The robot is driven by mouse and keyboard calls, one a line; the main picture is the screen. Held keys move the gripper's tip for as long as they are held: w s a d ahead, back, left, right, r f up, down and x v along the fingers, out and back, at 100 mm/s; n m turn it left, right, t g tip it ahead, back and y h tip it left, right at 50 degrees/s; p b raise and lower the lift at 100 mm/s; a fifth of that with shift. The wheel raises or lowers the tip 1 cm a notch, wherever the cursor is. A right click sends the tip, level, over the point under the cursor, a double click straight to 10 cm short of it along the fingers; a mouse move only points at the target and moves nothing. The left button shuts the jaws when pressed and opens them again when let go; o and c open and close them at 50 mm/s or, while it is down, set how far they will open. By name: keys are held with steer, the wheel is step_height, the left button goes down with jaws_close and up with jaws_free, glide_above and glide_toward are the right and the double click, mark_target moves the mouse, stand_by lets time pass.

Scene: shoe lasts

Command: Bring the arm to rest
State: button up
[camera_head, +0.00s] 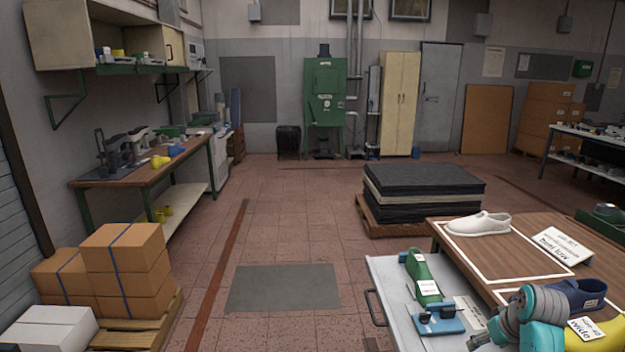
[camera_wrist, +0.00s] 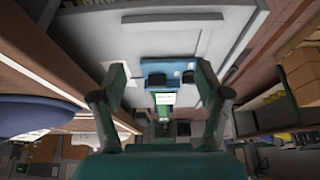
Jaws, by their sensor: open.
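My gripper (camera_wrist: 161,78) is open and empty in the wrist view, its two fingers spread apart. Beyond the fingers are a blue block with dark knobs (camera_wrist: 168,66) and a green piece with a white label (camera_wrist: 164,98). In the head view my teal and grey arm (camera_head: 541,306) is folded at the lower right, over the edge of the wooden table; I cannot make out the fingers there.
A white-topped cart (camera_head: 385,268) carries a green last (camera_head: 421,272) and the blue block (camera_head: 436,318). On the wooden table (camera_head: 505,262) are a white shoe (camera_head: 480,224), a sign (camera_head: 552,246) and a navy shoe (camera_head: 578,294). Open floor lies left of the cart.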

steer(key=s+a+f+t+h, duration=0.1)
steer(key=s+a+f+t, duration=0.1)
steer(key=s+a+f, duration=0.65)
steer(key=s+a+f+t, duration=0.1)
steer(key=s+a+f, duration=0.4)
steer(key=f, duration=0.6)
steer(key=s+a+f+m+t, duration=0.15)
steer(key=s+a, duration=0.25)
steer(key=s, duration=0.5)
steer(key=s+a+r+t, duration=0.1)
steer(key=s+a+r, duration=0.2)
steer(key=s, duration=0.6)
steer(key=s+a+r+t, duration=0.2)
steer(key=s+a+r, duration=0.1)
steer(key=s, duration=0.5)
steer(key=s+a+r+n+t+y, duration=0.1)
steer(key=s+a+r+t, duration=0.1)
steer(key=s+r, duration=1)
steer(key=shift+s+r, duration=0.2)
steer(key=shift+r, duration=0.75)
